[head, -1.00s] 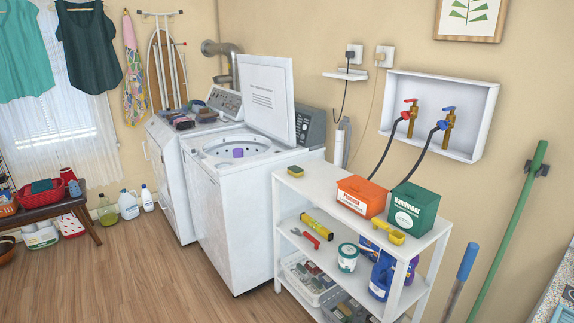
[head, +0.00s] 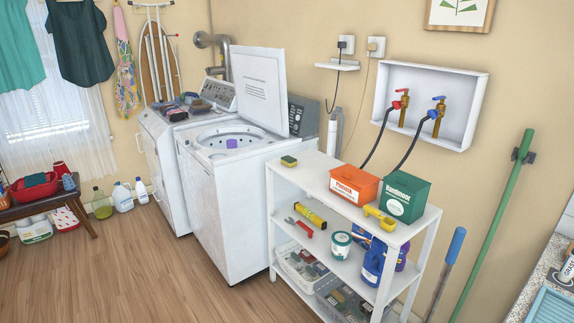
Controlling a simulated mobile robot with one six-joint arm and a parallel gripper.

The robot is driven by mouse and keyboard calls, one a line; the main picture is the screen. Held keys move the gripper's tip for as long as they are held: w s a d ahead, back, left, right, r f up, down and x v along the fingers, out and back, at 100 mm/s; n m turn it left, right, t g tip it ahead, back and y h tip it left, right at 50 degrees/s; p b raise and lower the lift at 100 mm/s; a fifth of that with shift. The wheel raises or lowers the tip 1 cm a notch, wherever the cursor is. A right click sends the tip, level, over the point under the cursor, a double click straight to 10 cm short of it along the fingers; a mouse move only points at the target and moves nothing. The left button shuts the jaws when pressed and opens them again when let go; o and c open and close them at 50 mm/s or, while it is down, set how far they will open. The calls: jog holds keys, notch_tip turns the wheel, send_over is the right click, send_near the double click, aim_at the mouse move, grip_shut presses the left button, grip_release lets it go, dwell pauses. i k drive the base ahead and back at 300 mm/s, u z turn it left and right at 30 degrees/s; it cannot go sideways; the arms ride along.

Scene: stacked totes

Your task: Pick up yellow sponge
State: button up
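A small yellow sponge (head: 289,161) with a dark green top lies on the top shelf of the white shelf unit (head: 306,178), at its far left corner near the washer. Nothing covers it, and the shelf around it is clear. My gripper is not in view, so I cannot see where it is relative to the sponge.
The top shelf also holds an orange box (head: 354,186), a green box (head: 404,196) and a yellow scoop (head: 380,217). The open-lidded washer (head: 225,215) stands left of the shelf unit. Wooden floor (head: 150,285) is clear at the front left. A counter (head: 548,262) is at the right edge.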

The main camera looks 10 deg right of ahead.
aim_at(288, 160)
jog(key=k, duration=0.6)
jog(key=u, duration=0.2)
jog(key=i, duration=0.9)
jog(key=u, duration=0.85)
jog(key=i, duration=1.35)
jog(key=u, duration=0.4)
